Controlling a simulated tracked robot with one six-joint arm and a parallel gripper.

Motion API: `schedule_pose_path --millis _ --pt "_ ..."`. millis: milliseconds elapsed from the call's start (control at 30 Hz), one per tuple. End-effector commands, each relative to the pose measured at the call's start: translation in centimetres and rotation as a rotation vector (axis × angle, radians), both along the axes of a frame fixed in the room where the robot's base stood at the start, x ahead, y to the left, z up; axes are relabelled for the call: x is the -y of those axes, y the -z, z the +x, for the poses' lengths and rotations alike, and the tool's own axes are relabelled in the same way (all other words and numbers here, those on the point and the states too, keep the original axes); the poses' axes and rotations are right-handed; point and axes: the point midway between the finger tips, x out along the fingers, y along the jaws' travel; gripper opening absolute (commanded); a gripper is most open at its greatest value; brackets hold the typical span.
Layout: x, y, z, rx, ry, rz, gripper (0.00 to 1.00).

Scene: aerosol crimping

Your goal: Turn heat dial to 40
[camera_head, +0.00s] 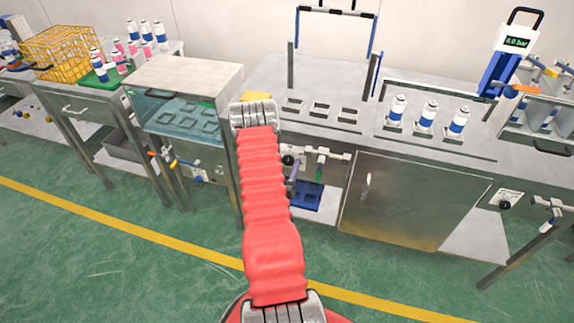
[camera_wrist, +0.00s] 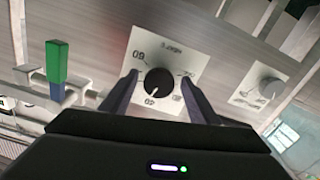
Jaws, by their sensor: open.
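In the wrist view the black round dial (camera_wrist: 158,82) sits on a white label plate with printed marks, seen upside down. In the head view my red-sleeved arm hides most of the gripper, and a dark knob, apparently this dial (camera_head: 288,160), shows just right of the sleeve.
A green-handled valve (camera_wrist: 57,62) on white piping stands left of the dial in the wrist view. A second, grey knob (camera_wrist: 270,88) is to the right. In the head view, a steel cabinet door (camera_head: 400,200) is to the right and green floor lies in front.

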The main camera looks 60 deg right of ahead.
Motion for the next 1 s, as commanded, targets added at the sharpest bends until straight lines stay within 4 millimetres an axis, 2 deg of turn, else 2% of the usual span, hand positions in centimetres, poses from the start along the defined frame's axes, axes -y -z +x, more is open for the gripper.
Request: schedule_pose_path --millis 67,600,767,1000 --pt "-0.02 0.01 0.0 0.0 0.0 0.0 0.51" --pt "-0.05 0.02 0.08 0.0 -0.002 0.0 0.14" --pt "-0.07 0.03 0.11 -0.016 -0.003 -0.002 0.14" --pt "-0.08 0.01 0.12 -0.135 -0.004 -0.021 0.14"
